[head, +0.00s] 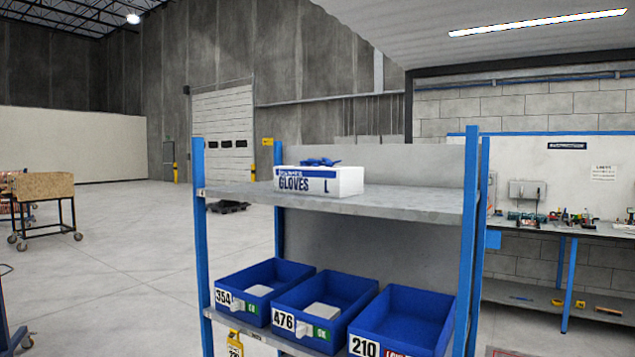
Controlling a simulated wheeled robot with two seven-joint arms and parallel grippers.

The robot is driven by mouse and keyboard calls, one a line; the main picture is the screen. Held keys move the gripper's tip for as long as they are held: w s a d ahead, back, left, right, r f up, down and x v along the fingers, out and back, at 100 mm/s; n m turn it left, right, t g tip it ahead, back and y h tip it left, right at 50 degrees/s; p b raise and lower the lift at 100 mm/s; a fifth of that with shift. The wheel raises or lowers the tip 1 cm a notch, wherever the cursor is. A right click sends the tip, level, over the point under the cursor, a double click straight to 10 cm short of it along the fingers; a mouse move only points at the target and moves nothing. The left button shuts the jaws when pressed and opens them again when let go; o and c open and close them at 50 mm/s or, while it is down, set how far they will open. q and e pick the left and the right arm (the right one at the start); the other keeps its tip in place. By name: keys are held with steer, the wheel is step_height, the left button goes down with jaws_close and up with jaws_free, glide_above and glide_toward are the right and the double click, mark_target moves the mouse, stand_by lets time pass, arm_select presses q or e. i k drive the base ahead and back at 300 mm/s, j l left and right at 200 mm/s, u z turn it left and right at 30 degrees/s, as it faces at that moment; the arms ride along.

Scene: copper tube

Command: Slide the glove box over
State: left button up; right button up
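The glove box (345,181) is a white carton with a blue band, marked "GLOVES L". It sits upright on the grey upper shelf (415,207), near the middle of its length. Blue gloves (320,162) stick out of its top. Neither of my grippers shows in the head view.
The rack has blue posts (470,240) at its corners. Blue bins marked 354 (262,272), 476 (340,288) and 210 (415,308) stand on the lower shelf. The upper shelf is bare on both sides of the box. A workbench (560,228) stands behind right.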

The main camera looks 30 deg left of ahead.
mark_target(314, 177)
steer(key=i+l+u, duration=0.1)
steer(key=i+l, duration=0.3)
steer(key=i+l+u, duration=0.15)
steer(key=i+l, duration=0.25)
steer(key=l, duration=0.25)
steer(key=u, duration=1.55)
